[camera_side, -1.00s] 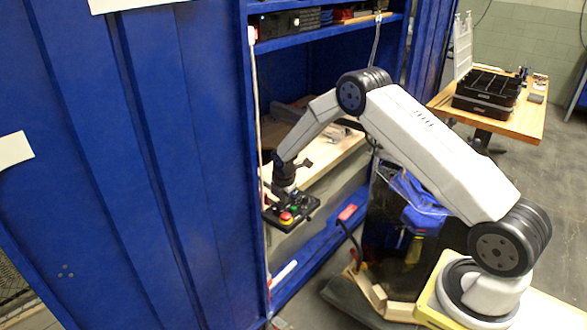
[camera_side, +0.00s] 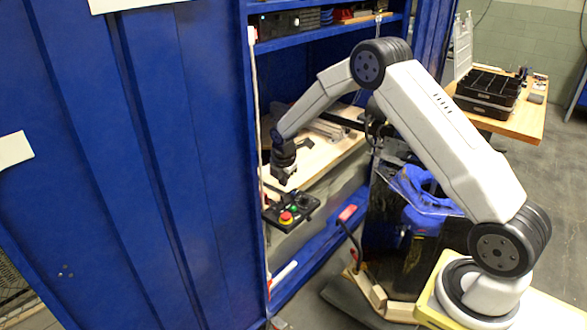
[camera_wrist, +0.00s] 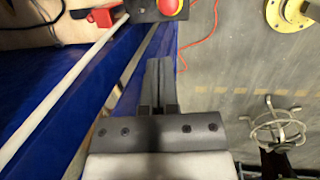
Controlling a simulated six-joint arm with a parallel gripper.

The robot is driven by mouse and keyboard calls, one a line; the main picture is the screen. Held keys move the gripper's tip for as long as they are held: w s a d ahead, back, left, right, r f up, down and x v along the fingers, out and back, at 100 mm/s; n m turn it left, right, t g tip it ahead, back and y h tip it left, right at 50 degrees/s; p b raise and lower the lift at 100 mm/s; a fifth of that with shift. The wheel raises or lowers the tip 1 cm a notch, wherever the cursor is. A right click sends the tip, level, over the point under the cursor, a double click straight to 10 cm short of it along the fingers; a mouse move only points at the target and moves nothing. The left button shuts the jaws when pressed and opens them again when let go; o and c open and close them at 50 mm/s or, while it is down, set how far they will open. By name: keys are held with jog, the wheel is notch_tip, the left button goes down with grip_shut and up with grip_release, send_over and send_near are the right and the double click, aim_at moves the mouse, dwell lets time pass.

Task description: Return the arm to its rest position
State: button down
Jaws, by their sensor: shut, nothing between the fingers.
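My gripper (camera_side: 286,180) hangs at the end of my arm, in front of the blue cabinet's opening and a little above the black control box. In the wrist view my gripper (camera_wrist: 158,108) has its fingers together with nothing between them. The control box (camera_side: 299,214) has a red emergency knob on a yellow ring and small buttons. It also shows at the top edge of the wrist view (camera_wrist: 145,12), partly cut off. My gripper looks apart from the box.
The blue cabinet (camera_side: 150,160) stands close on the left, with a wooden shelf board (camera_side: 325,150) inside. Clear plastic and blue items (camera_side: 425,200) lie below my arm. A wooden table (camera_side: 525,120) with black organizer boxes (camera_side: 487,92) stands behind on the right. Grey floor (camera_wrist: 225,60) is open.

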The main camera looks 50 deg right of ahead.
jog(key=s+a+r+m, duration=0.3)
jog(key=s+m, duration=0.3)
jog(key=s, duration=0.2)
jog(key=s+a+r+m+y, duration=0.1)
jog(key=s+a+r+m, duration=0.2)
jog(key=s+a+m, duration=0.3)
jog(key=s+a+r+m, duration=0.3)
jog(key=s+m, duration=0.3)
jog(key=s, duration=0.6)
jog(key=shift+a+r+t+y, duration=0.3)
jog(key=shift+a+y, duration=0.1)
jog(key=shift+a, duration=0.5)
jog(key=c, duration=1.3)
grip_release()
jog(key=shift+w, duration=0.1)
